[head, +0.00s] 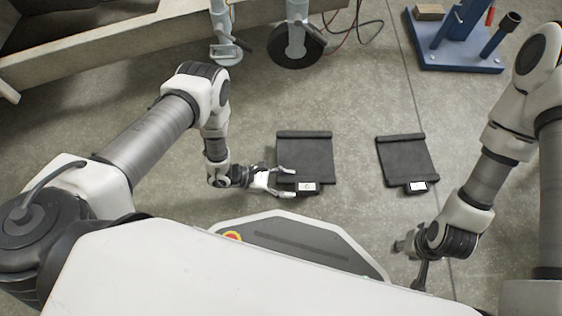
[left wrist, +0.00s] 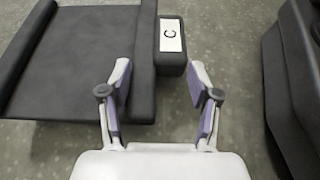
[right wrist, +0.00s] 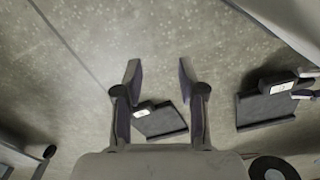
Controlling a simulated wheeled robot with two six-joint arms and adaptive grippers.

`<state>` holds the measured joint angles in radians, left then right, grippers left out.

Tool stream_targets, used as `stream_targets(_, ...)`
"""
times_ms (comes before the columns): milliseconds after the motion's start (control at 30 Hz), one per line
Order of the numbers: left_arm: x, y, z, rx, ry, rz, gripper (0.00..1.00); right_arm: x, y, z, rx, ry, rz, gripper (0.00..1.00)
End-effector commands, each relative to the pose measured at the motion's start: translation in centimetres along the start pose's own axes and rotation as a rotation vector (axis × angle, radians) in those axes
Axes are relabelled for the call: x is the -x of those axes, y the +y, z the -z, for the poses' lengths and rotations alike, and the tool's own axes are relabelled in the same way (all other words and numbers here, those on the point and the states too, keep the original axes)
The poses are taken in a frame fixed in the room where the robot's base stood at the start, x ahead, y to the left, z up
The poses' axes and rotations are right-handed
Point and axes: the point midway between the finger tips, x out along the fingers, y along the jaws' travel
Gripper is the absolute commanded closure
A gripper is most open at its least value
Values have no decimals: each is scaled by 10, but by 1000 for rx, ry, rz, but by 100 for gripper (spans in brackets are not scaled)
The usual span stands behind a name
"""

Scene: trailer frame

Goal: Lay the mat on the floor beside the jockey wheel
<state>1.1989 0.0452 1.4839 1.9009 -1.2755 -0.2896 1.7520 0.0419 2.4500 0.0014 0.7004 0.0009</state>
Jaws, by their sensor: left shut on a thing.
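My left gripper (head: 288,184) is shut on this block, one finger on each side. I cannot tell whether the mat is off the floor. The jockey wheel (head: 295,45) stands on the floor beyond the mat. My right gripper (right wrist: 158,85) is open and empty, above the floor near a second mat (head: 407,160), which also has a labelled block.
A grey trailer frame (head: 120,55) crosses the top left, with a metal foot (head: 225,53) left of the wheel. A blue stand (head: 460,45) is at top right. Cables (head: 350,30) lie right of the wheel. Floor between the mats and the wheel is clear.

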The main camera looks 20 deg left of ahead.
Motion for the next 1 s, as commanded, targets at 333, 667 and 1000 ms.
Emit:
stream_targets(333, 20, 74, 19, -2, -1, -1, 95, -42, 1, 2, -9, 7, -1, 60)
stream_targets(667, 10, 86, 55, 0, -1, 1, 95, -81, 2, 12, 3, 33, -5, 60)
stream_targets(1000, 11, 85, 54, 2, 1, 1, 20, -79, 2, 13, 4, 36, -5, 60)
